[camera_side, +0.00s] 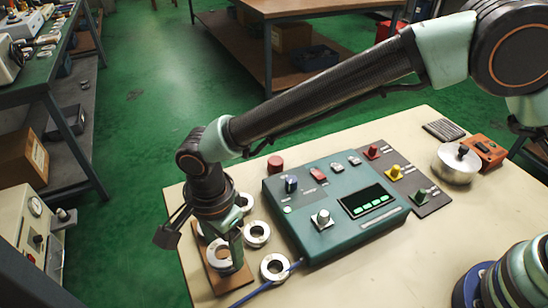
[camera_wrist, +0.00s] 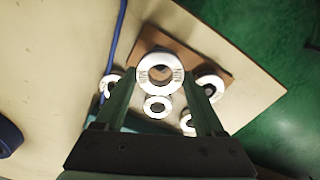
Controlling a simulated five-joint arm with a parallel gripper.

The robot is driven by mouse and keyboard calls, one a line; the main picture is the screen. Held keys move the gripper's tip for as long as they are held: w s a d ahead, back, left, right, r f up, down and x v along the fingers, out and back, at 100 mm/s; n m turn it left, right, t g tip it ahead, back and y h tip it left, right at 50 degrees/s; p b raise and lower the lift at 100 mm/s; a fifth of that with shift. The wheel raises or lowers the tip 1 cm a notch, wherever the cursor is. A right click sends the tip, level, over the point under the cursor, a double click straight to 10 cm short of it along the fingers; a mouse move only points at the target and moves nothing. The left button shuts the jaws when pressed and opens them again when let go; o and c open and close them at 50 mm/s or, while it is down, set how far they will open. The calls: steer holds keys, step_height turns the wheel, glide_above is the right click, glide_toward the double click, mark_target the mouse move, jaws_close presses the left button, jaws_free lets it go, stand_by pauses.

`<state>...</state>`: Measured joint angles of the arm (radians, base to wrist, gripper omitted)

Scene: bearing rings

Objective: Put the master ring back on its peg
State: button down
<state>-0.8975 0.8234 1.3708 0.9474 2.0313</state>
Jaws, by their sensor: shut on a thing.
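My gripper (camera_wrist: 160,77) is shut on a pale metal ring (camera_wrist: 160,61), one finger on each side; its face has dark lettering too small to read surely. I take it for the master ring. In the side view my gripper (camera_side: 228,250) points down at the front left of the table, with the ring (camera_side: 213,259) at its fingertips. The ring is over the brown wooden board (camera_side: 234,283), which also shows in the wrist view (camera_wrist: 212,62). I cannot tell whether the ring touches the board. Through its hole I see brown and a dark patch; the peg is not clearly visible.
Several other pale rings lie close by, among them one (camera_side: 257,234) and one (camera_side: 274,267) beside the board. A teal control box (camera_side: 330,240) stands to the right. A blue cable (camera_side: 262,287) runs past the board's front. A red knob-like piece (camera_side: 275,163) stands behind.

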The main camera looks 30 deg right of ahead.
steer(key=shift+f, duration=0.4)
steer(key=shift+f, duration=0.3)
steer(key=shift+f, duration=1)
stand_by(1.2)
jaws_free()
steer(key=shift+r, duration=3.75)
